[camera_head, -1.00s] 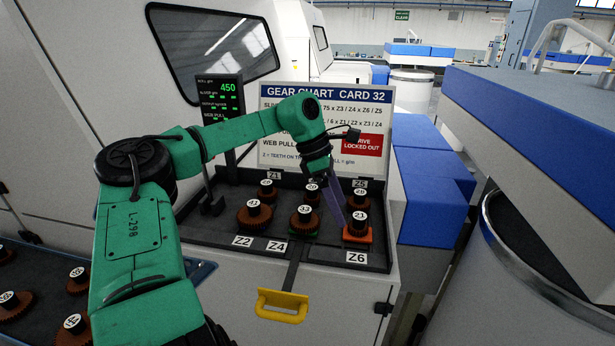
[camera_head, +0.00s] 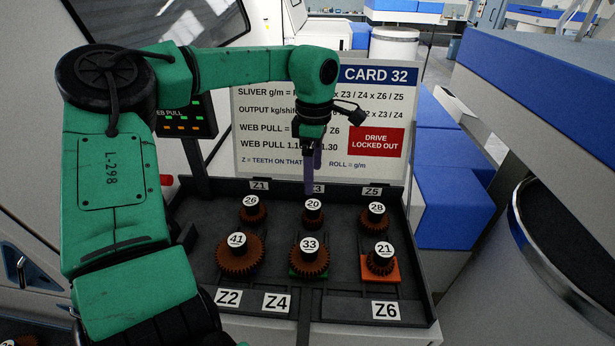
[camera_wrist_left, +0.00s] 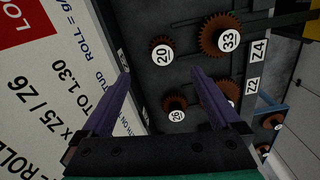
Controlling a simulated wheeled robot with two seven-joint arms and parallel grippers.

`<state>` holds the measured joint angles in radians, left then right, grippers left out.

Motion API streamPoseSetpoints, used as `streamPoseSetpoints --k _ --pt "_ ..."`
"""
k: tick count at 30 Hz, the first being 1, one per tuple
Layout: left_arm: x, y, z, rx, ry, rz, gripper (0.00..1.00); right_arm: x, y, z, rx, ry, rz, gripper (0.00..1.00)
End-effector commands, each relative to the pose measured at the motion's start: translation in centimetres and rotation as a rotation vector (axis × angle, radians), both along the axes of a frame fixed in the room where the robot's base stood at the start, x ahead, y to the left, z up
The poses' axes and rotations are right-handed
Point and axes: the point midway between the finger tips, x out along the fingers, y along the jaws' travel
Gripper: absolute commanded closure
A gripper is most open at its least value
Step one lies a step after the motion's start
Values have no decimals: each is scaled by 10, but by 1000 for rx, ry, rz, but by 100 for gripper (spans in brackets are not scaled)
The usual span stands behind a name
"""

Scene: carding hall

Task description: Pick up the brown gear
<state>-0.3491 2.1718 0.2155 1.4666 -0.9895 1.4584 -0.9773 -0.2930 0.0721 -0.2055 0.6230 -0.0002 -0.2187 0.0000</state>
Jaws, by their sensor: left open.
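Several brown toothed gears with black hubs and numbered white caps stand on a dark tray (camera_head: 340,290). The back row holds gear 26 (camera_head: 252,214), gear 20 (camera_head: 313,217) and gear 28 (camera_head: 375,222). The front row holds gear 41 (camera_head: 240,264), gear 33 (camera_head: 309,268) over a green plate, and gear 21 (camera_head: 380,268) on an orange-red plate. My left gripper (camera_head: 313,190) points down above gear 20, open and empty. In the left wrist view, gear 20 (camera_wrist_left: 158,54) lies between the spread purple fingers (camera_wrist_left: 160,76), beyond their tips. My right gripper is out of view.
An upright white chart board (camera_head: 250,145) stands close behind the tray. A dark display (camera_head: 187,118) stands at its left, partly behind my arm. Blue-covered machine parts (camera_head: 450,205) lie right of the tray. Labels Z2, Z4 and Z6 (camera_head: 386,310) mark the front edge.

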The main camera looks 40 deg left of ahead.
Motion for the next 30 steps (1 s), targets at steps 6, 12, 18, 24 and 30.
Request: streamPoseSetpoints --k 6,12,18,24,30 --pt "0 0 -67 -1 2 2 3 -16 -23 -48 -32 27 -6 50" --pt "-1 1 -91 -1 1 2 3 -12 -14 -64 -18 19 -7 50" --pt "-1 3 -125 -1 1 1 3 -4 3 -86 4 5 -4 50" --pt "-1 3 -122 0 0 2 3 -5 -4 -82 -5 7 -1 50" --pt "-1 3 -122 0 0 2 79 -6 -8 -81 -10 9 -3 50"
